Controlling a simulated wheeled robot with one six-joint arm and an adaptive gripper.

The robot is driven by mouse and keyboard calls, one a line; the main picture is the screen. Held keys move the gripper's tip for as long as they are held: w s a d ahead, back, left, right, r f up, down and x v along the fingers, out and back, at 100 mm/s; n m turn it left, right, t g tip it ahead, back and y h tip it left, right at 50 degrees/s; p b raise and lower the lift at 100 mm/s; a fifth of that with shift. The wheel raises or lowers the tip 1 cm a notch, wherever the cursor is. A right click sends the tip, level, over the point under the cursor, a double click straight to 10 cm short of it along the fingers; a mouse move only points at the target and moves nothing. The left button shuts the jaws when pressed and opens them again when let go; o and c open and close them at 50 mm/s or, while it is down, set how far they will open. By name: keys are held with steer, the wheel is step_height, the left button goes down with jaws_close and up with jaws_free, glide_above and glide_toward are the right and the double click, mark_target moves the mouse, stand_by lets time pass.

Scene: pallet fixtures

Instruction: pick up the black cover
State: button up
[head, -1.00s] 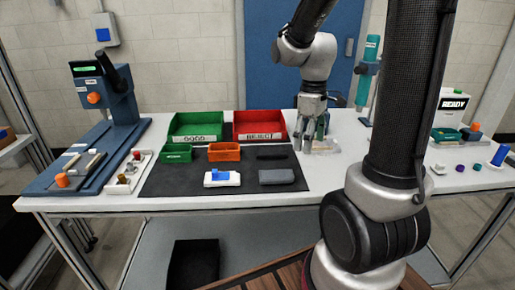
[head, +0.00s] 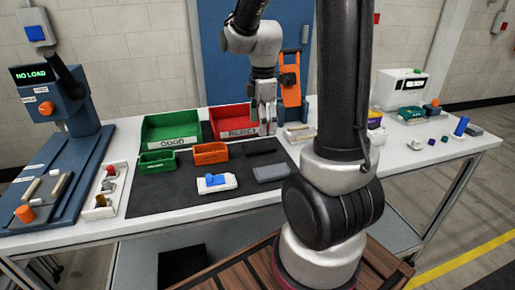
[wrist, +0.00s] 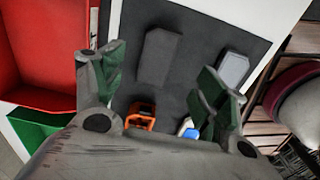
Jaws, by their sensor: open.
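The black cover (head: 260,146) lies flat at the back right of the dark mat. In the wrist view it is a dark, elongated plate (wrist: 160,57) beyond and between the fingers. My gripper (head: 267,120) is above the table, by the right end of the red REJECT bin. In the wrist view my gripper (wrist: 163,85) is open, its green-padded fingers wide apart with nothing between them. It is apart from the cover. A grey block (head: 270,172) lies in front of the cover; it also shows in the wrist view (wrist: 233,69).
The red bin (head: 229,131) and green bin (head: 170,142) stand behind the mat (head: 150,199). A small orange bin (head: 210,154), a small green bin (head: 157,163) and a white-and-blue part (head: 216,183) are left of the cover. A white tray (head: 299,133) stands right of my gripper.

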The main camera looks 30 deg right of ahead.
mark_target(261, 145)
steer(key=f, duration=0.7)
steer(key=shift+w+a+f, duration=0.1)
steer(key=shift+w+f, duration=0.1)
steer(key=shift+f, duration=0.15)
steer(key=shift+c, duration=0.2)
steer(key=c, duration=1)
